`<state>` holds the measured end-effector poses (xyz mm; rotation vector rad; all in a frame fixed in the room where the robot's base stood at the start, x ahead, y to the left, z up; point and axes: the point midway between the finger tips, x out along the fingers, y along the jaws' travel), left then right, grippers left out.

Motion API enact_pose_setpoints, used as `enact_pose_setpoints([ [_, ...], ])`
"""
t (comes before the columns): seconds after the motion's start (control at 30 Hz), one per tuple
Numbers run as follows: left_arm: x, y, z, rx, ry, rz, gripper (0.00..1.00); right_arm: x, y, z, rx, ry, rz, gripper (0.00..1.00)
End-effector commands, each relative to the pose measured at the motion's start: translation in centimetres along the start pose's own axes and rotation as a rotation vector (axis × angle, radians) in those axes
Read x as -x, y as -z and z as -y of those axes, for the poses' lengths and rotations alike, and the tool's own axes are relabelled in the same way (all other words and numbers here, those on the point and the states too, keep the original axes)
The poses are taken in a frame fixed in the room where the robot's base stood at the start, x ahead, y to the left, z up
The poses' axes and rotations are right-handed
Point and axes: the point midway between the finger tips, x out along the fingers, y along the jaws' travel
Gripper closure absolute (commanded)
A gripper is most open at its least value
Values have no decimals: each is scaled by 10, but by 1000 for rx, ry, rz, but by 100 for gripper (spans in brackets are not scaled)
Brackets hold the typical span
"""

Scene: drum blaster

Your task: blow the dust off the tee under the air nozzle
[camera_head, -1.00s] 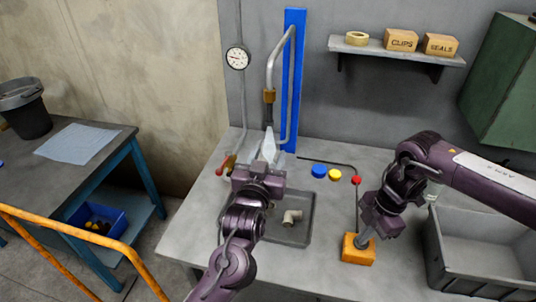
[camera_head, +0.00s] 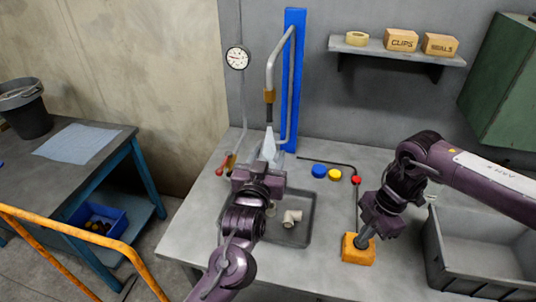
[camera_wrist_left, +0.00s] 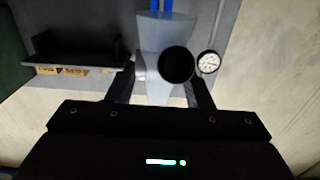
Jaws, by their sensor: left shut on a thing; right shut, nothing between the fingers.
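The air nozzle (camera_head: 269,110) hangs from a bent grey pipe, with a pale cone of air (camera_head: 270,146) below it. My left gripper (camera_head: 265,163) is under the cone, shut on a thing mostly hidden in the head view. The left wrist view shows a dark round opening, likely the tee's end (camera_wrist_left: 177,64), between the fingers, with the pale cone behind it. My right gripper (camera_head: 367,232) is shut and empty, at the top of the orange block (camera_head: 358,250). I cannot tell whether it presses on it.
A grey tray (camera_head: 304,233) holds a pale fitting (camera_head: 291,217) and another partly hidden one. Blue, yellow and red round knobs (camera_head: 336,174) stand behind it. A grey bin (camera_head: 480,250) is at the right. A gauge (camera_head: 237,58) hangs on the wall.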

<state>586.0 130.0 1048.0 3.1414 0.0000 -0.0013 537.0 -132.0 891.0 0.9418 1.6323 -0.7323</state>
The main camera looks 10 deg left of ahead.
Motion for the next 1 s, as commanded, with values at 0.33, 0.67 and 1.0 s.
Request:
enact_pose_setpoints([
  [0.33, 0, 1, 0, 1, 0, -3, 85, 24, 6, 0, 0, 1, 0, 100],
  [0.67, 0, 1, 0, 0, 0, -3, 85, 50, 13, 0, 0, 0, 0, 100],
  [1.0, 0, 1, 0, 1, 0, -3, 85, 68, 17, 0, 0, 0, 0, 100],
])
